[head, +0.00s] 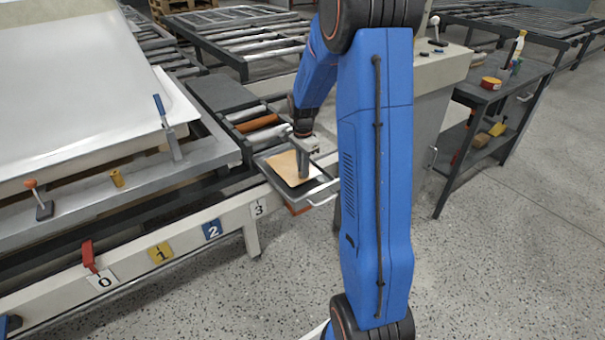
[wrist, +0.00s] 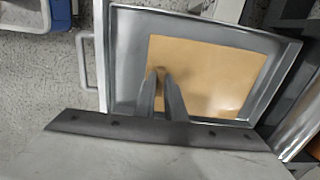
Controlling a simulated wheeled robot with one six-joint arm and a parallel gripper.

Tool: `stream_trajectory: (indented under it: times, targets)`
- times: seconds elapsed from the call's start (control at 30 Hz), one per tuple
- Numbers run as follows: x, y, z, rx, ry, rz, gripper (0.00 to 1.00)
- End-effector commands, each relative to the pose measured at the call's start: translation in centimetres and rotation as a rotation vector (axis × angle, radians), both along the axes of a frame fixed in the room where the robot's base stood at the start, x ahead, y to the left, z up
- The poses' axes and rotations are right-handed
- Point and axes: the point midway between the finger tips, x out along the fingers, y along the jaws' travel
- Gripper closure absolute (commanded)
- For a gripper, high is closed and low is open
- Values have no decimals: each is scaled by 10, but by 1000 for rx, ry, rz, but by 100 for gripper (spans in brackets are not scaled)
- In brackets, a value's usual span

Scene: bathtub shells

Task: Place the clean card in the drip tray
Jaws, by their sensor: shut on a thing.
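The drip tray (head: 316,186) is a shallow grey metal tray with wire handles at the end of the long bench, by the mark 3. It fills the upper middle of the wrist view (wrist: 128,62). A flat tan card (head: 285,166) lies within the tray's rim; it also shows in the wrist view (wrist: 215,72). My gripper (head: 303,173) points down at the card. In the wrist view its fingers (wrist: 160,76) are close together on the card's near left part. Whether the card rests fully on the tray floor, I cannot tell.
A large white shell (head: 70,90) sits on the bench at left, with a blue-handled clamp (head: 165,125) beside it. Rollers (head: 262,122) lie behind the tray. A dark side table (head: 500,80) with small items stands at right. The speckled floor in front is clear.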

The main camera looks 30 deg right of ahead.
Motion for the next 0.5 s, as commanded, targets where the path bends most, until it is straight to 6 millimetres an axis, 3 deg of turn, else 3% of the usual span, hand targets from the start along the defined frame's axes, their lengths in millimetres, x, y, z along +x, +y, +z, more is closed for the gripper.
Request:
stream_trajectory:
  times: [0.17, 0.5]
  targets:
    - [0, 0, -21, 0, 1, 0, 100]
    - [0, 0, -24, 0, 0, 0, 100]
